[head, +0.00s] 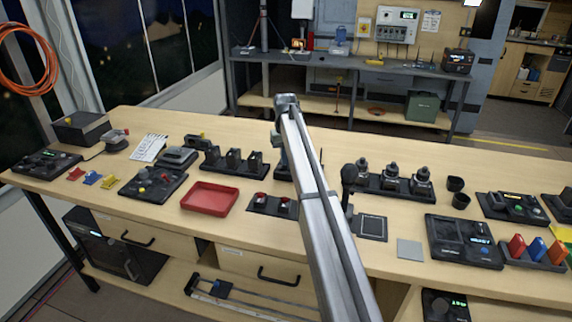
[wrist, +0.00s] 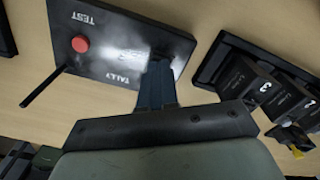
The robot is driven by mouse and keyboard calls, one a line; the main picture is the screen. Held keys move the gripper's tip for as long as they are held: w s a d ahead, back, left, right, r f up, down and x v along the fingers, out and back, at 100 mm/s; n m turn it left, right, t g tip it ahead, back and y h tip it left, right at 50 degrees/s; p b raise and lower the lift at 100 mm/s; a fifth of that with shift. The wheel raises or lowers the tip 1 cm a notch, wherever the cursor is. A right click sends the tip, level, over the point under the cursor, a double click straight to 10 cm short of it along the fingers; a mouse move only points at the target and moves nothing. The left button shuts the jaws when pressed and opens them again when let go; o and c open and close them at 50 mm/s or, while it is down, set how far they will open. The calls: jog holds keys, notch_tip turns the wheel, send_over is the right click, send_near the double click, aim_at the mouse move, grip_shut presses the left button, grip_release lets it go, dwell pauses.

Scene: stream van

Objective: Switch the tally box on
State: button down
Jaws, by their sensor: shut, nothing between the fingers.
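The tally box (wrist: 110,42) is a dark panel on the bench in the wrist view, its TEST and TALLY labels upside down. A red button (wrist: 80,44) sits by TEST, and a thin black rod stands at the box's edge. My gripper (wrist: 160,62) is shut and empty, its fingertips over the TALLY end. The fingers and a bright glare cover part of that end, so I cannot make out the switch or whether the tips touch it. In the head view my arm hides most of the box.
A dark dock with numbered blocks (wrist: 262,90) stands close to the box in the wrist view; it also shows in the head view (head: 234,162). Nearer the front lie a red tray (head: 209,197) and a two-button panel (head: 272,206). A joystick-like row (head: 391,182) stands right of my arm.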

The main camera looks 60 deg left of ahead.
jog(key=shift+f, duration=0.45)
dwell(0.3)
jog(key=shift+r, duration=3.55)
jog(key=shift+w, duration=0.1)
